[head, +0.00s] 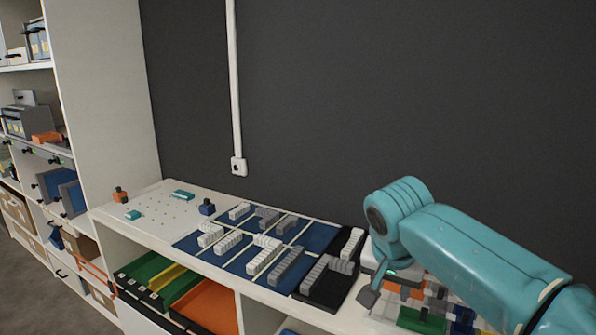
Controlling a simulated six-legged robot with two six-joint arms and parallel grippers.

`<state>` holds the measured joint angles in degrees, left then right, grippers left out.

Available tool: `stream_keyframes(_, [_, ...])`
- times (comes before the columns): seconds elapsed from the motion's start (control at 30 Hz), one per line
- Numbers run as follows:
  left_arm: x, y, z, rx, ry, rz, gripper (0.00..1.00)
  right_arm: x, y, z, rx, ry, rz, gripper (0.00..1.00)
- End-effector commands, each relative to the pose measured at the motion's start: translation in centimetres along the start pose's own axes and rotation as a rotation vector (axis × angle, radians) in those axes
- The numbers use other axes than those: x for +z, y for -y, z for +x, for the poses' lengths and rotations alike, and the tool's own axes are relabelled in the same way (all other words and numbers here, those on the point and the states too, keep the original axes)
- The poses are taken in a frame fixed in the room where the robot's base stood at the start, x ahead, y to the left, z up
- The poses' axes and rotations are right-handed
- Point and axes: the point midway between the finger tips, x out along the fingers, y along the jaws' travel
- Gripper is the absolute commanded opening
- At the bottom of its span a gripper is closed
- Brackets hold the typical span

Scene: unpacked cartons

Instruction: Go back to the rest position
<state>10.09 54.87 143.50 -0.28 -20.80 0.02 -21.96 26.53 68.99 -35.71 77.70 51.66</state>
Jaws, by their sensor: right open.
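My right arm, teal, comes in from the right in the head view. Its gripper (374,288) points down at the right part of the white counter, beside a black tray (321,291) with grey pieces. One dark finger shows clearly; the other is mostly hidden. The jaws are open, and I see nothing held in them. My left gripper is not in view.
A blue mat (226,251) on the white counter (141,192) carries rows of white and grey pieces. Colored bins (428,318) lie under my right arm. Green, yellow and orange trays (208,305) sit below. Shelves (104,118) stand at left; the dark wall behind is bare except for a conduit.

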Motion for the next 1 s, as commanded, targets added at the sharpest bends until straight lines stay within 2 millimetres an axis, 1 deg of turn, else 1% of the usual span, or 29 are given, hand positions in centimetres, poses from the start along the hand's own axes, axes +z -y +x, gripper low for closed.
stream_keyframes(0.03, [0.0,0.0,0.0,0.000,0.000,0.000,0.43,0.6,0.4,2.0,0.000,0.026,-0.030,0.43])
stream_keyframes(0.17, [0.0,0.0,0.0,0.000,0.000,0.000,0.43,1.9,1.4,5.6,-0.029,0.065,-0.099,0.43])
stream_keyframes(0.27, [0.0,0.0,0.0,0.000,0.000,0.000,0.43,3.3,2.0,8.7,-0.057,0.100,-0.150,0.43])
stream_keyframes(0.37, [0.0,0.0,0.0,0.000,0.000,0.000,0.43,5.1,2.5,11.9,-0.090,0.141,-0.200,0.43])
stream_keyframes(0.47, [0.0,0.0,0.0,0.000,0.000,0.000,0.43,7.7,2.8,15.7,-0.132,0.192,-0.250,0.43])
stream_keyframes(0.57, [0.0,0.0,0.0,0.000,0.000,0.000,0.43,11.7,2.8,20.2,-0.190,0.259,-0.296,0.43])
stream_keyframes(0.6, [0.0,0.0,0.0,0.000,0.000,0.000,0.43,13.8,2.5,22.3,-0.220,0.291,-0.311,0.43])
stream_keyframes(0.67, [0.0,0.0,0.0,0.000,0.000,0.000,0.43,17.6,1.8,25.4,-0.269,0.341,-0.327,0.43])
stream_keyframes(0.7, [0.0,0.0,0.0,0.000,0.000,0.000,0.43,20.5,1.1,27.4,-0.303,0.372,-0.328,0.43])
stream_keyframes(0.77, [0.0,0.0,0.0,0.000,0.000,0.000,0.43,24.7,-0.3,29.6,-0.349,0.410,-0.319,0.43])
stream_keyframes(0.8, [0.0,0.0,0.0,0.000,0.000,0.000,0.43,27.5,-1.3,30.8,-0.373,0.429,-0.306,0.43])
stream_keyframes(0.87, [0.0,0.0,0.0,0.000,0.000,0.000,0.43,31.3,-3.0,31.9,-0.396,0.449,-0.284,0.43])
stream_keyframes(0.9, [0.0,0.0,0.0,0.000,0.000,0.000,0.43,33.6,-4.0,32.2,-0.404,0.457,-0.269,0.43])
stream_keyframes(1.0, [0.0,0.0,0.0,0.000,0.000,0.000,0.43,37.8,-6.5,32.4,-0.404,0.465,-0.243,0.43])
